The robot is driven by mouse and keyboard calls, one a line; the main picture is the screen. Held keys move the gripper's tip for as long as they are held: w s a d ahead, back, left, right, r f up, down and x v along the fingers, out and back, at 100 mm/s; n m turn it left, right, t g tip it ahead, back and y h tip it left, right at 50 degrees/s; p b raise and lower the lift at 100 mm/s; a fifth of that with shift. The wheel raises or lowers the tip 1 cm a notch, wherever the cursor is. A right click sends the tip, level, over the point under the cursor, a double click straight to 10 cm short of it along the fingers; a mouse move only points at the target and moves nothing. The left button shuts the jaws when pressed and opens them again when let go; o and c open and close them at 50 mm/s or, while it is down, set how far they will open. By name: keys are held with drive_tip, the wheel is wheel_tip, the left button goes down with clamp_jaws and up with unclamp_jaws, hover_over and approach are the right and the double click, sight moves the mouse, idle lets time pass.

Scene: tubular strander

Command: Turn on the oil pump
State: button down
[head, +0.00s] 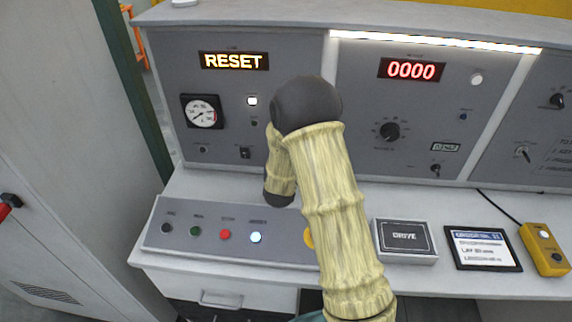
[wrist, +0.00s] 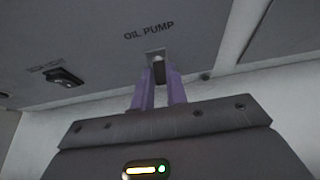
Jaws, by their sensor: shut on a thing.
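The oil pump switch (wrist: 157,58) is a small toggle on a light plate in the grey panel, under the printed words OIL PUMP in the wrist view. My gripper (wrist: 158,80) has two purple fingers, one on each side of the toggle's lever, shut on it. The fingertips hide part of the lever, so its exact tilt cannot be told. In the head view my arm covers the switch and my gripper.
A black rocker switch (wrist: 65,77) sits left of the toggle. The desk carries a button strip (head: 185,237), a DRIVE box (head: 405,241), a tablet (head: 482,248) and a yellow pendant (head: 544,249). A gauge (head: 202,112) and a RESET display (head: 234,61) are on the panel.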

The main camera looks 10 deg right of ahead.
drive_tip(key=r+g+p, duration=0.1)
drive_tip(key=g+p, duration=0.1)
drive_tip(key=p, duration=0.1)
drive_tip(key=g+y+p, duration=0.1)
drive_tip(key=p, duration=0.2)
drive_tip(key=w+r+g+p, duration=0.1)
drive_tip(key=g+p, duration=0.1)
drive_tip(key=p, duration=0.1)
drive_tip(key=shift+r+g+y+p, duration=0.3)
drive_tip(key=shift+r+y+p, duration=0.05)
drive_tip(key=shift+y+p, duration=0.05)
drive_tip(key=shift+w+f+p, duration=0.1)
drive_tip(key=shift+p, duration=0.75)
drive_tip(key=shift+d+g, duration=0.1)
drive_tip(key=shift+g, duration=0.2)
drive_tip(key=c, duration=1.4)
unclamp_jaws()
drive_tip(key=shift+f, duration=0.1)
drive_tip(key=p+v, duration=0.3)
drive_tip(key=v, duration=1.4)
drive_tip(key=shift+p, duration=0.35)
